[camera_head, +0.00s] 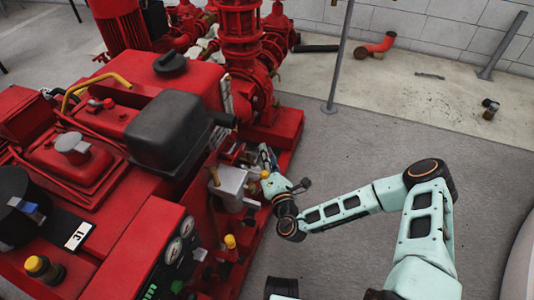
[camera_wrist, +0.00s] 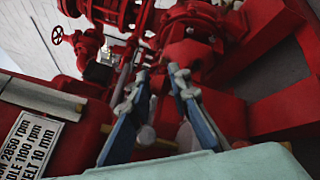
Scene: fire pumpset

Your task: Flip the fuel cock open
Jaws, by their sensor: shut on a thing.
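My gripper (camera_head: 266,157) reaches in from the right at the side of the red engine, beside a grey metal housing (camera_head: 231,186). In the wrist view my gripper (camera_wrist: 160,76) shows two blue-grey fingers with pale tips, a small gap apart. They are closed on a small part that I take to be the fuel cock. The part is dark and mostly hidden between the tips, so its lever angle cannot be told. A small yellow piece (camera_head: 265,175) shows close by the gripper in the head view.
A black box-shaped part (camera_head: 168,130) stands on the engine, left of my gripper. A gauge panel (camera_head: 165,258) is nearer the camera. Red pipework (camera_head: 243,40) rises behind. A label plate (camera_wrist: 30,135) shows at left in the wrist view. The grey floor (camera_head: 345,150) at right is open.

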